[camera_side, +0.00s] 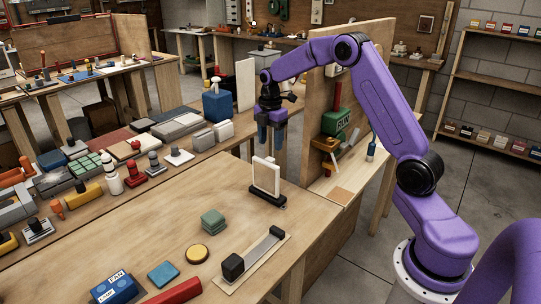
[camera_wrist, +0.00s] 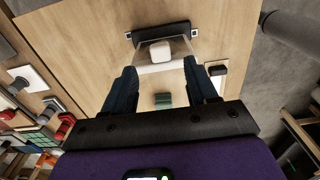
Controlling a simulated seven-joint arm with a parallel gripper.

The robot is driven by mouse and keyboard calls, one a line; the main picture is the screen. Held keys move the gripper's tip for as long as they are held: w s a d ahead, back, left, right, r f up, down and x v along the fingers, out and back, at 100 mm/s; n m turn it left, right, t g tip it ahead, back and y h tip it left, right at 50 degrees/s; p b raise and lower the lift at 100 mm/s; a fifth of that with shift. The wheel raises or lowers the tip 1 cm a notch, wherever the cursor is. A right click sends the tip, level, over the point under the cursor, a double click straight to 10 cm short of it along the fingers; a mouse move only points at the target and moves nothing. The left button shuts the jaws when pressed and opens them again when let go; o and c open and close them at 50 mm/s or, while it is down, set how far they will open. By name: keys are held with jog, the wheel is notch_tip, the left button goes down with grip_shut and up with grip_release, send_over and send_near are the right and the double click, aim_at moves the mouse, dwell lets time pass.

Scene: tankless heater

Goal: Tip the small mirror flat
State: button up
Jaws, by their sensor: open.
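The small mirror (camera_side: 265,178) stands upright in a pale frame on a black base (camera_side: 267,200), near the right edge of the wooden table. A small pale tab stands on top of its frame. My gripper (camera_side: 271,150) points down with its fingers apart, just above and behind the mirror's top edge. In the wrist view my gripper (camera_wrist: 160,78) is open and empty, with the mirror's pale panel (camera_wrist: 160,69) showing between the dark blue fingers. The black base (camera_wrist: 158,32) lies beyond it. I cannot tell whether a finger touches the frame.
A green block stack (camera_side: 213,221), a yellow disc (camera_side: 197,254) and a strip with black blocks (camera_side: 250,255) lie on the table in front. A blue switch box (camera_side: 115,288) is at front left. A wooden partition (camera_side: 310,125) stands behind right. Many small items crowd the left.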

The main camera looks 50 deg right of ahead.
aim_at(270, 158)
notch_tip(270, 158, down, 6)
dwell(0.4)
grip_shut()
